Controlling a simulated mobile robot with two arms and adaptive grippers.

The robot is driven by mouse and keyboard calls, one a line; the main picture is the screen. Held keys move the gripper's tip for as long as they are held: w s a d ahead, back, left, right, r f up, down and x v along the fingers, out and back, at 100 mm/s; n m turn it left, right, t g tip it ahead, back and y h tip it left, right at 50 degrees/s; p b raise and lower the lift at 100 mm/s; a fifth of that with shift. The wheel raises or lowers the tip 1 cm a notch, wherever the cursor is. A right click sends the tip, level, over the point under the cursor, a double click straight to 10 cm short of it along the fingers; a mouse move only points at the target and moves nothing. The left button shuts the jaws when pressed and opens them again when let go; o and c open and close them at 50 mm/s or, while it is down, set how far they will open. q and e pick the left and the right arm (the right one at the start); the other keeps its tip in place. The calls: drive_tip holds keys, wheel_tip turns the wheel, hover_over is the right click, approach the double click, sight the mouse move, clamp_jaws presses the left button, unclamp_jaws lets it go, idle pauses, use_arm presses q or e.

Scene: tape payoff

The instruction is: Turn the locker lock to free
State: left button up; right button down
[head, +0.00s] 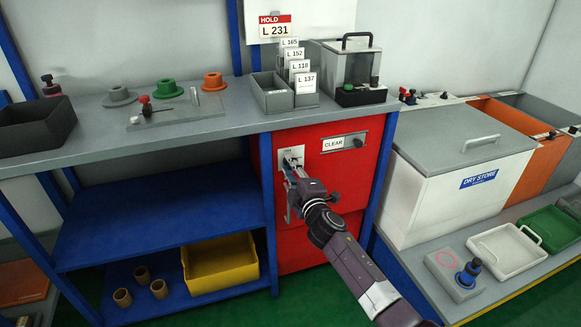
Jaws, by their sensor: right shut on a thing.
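The red locker (308,245) stands under the bench at the centre of the head view. Its lock has a pale plate (283,153) on the upper left of the front, with small lettering too fine to read. My right gripper (291,166) reaches in from the lower right, with its fingertips at this plate. It is shut on the lock's turning part, which the fingers mostly hide, so its angle cannot be told. A label reading CLEAR (333,144) sits to the right of the lock. My left gripper is not in view.
On the grey bench (190,118) stand a card rack (305,99), a clear-sided box (350,68) and several coloured spools (167,88). Blue shelves (150,235) are left of the locker. A white DRY STORE chest (440,200) is close on the right.

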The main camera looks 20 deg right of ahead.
drive_tip(key=shift+f+n, duration=0.1)
drive_tip(key=shift+n, duration=1.1)
drive_tip(key=c, duration=1.6)
unclamp_jaws()
drive_tip(key=shift+s, duration=0.1)
drive_tip(key=s, duration=1.1)
drive_tip(key=shift+s+d, duration=0.2)
drive_tip(key=shift+s, duration=0.2)
